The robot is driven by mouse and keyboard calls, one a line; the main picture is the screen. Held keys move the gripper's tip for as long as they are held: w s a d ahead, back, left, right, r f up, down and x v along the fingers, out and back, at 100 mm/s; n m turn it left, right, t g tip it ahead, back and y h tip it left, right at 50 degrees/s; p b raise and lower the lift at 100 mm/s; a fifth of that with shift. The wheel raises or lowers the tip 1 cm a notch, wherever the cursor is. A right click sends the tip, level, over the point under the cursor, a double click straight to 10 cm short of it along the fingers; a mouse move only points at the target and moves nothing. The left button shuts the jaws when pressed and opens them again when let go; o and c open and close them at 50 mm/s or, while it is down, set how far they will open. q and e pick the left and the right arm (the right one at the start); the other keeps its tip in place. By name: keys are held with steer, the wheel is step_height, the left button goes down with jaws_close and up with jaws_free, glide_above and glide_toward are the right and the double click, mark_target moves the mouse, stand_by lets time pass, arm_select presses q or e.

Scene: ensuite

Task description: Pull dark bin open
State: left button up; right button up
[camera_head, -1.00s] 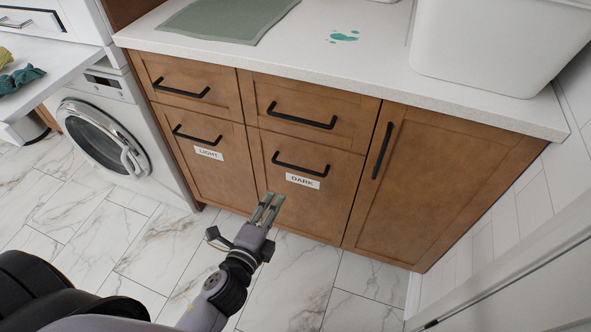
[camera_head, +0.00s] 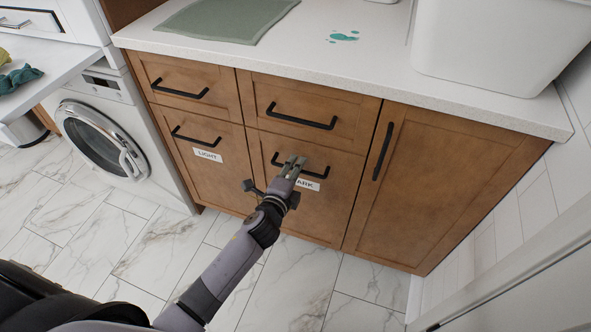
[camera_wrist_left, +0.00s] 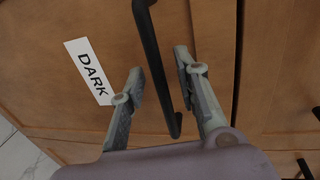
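The dark bin front (camera_head: 330,208) is a brown wooden panel in the lower middle of the cabinet, and it is shut. Its black bar handle (camera_head: 316,174) runs across the upper part, above a white DARK label (camera_head: 310,184) partly covered by my gripper. My left gripper (camera_head: 293,162) is at the handle in the head view. In the left wrist view its two fingers (camera_wrist_left: 160,80) are apart, with the black handle (camera_wrist_left: 158,70) passing between them and gaps on both sides. The DARK label (camera_wrist_left: 90,72) shows left of the fingers. My right gripper is not in view.
The LIGHT bin front (camera_head: 205,170) is to the left, a drawer (camera_head: 310,105) above and a tall door (camera_head: 430,190) to the right. The counter holds a green mat (camera_head: 228,15) and a white tub (camera_head: 490,45). Marble floor in front is clear.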

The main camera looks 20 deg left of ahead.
arm_select(q)
steer(key=shift+c, duration=0.5)
jaws_close()
stand_by(0.5)
